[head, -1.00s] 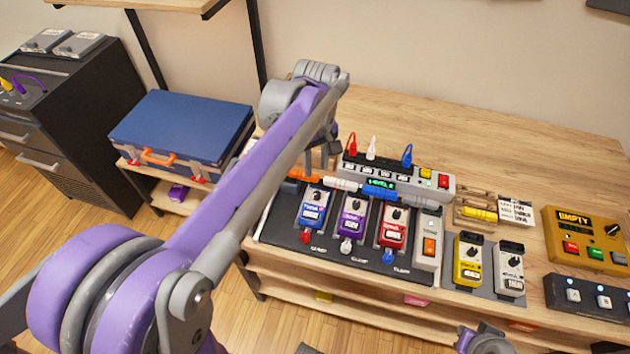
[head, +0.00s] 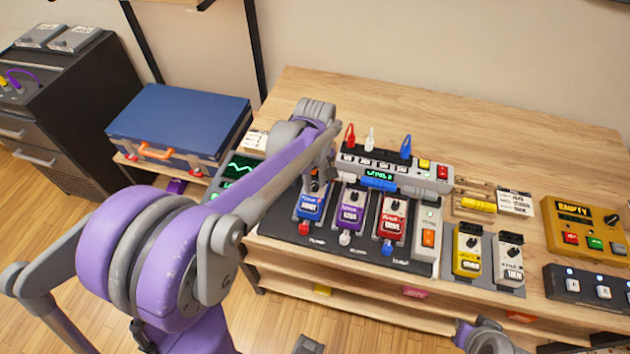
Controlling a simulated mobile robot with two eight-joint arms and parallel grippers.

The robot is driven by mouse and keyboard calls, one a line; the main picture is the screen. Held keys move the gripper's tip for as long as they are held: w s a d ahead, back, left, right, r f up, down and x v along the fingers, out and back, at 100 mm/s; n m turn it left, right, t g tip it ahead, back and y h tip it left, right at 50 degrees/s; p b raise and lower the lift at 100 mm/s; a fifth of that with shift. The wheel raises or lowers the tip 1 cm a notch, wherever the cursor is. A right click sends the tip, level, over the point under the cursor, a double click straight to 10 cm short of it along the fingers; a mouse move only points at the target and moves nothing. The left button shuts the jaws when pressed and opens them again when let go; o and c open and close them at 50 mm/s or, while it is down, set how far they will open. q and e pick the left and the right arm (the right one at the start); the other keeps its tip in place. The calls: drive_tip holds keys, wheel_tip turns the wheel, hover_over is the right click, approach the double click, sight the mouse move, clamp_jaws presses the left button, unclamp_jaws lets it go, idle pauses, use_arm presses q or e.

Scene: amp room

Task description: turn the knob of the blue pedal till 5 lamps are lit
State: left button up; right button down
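The blue pedal (head: 308,208) stands at the left of a row of pedals on the dark board (head: 280,226). My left gripper (head: 316,187) is right over its upper end, pointing down. The knob of the blue pedal is hidden behind the gripper, and I cannot tell whether the fingers touch it. The finger gap is too small to make out. A grey box (head: 425,180) with a small green-lit display stands behind the pedals; I cannot count any lit lamps. Part of my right arm (head: 485,338) shows at the bottom edge, its fingertips unclear.
The purple pedal (head: 351,212) and red pedal (head: 392,222) stand close on the right. Yellow (head: 467,254) and white (head: 509,262) pedals are farther right. A device with a green screen (head: 237,167) is on the left. The table's back (head: 480,125) is clear.

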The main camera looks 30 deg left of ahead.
use_arm(q)
drive_tip(key=shift+c, duration=0.2)
clamp_jaws()
drive_tip(key=shift+m, duration=0.5)
drive_tip(key=m, duration=0.4)
drive_tip(key=shift+m+b, duration=0.3)
drive_tip(key=shift+b, duration=0.05)
drive_tip(key=m, duration=0.5)
drive_tip(key=shift+m, duration=0.4)
drive_tip(key=shift+o, duration=0.2)
unclamp_jaws()
drive_tip(key=shift+r, duration=0.15)
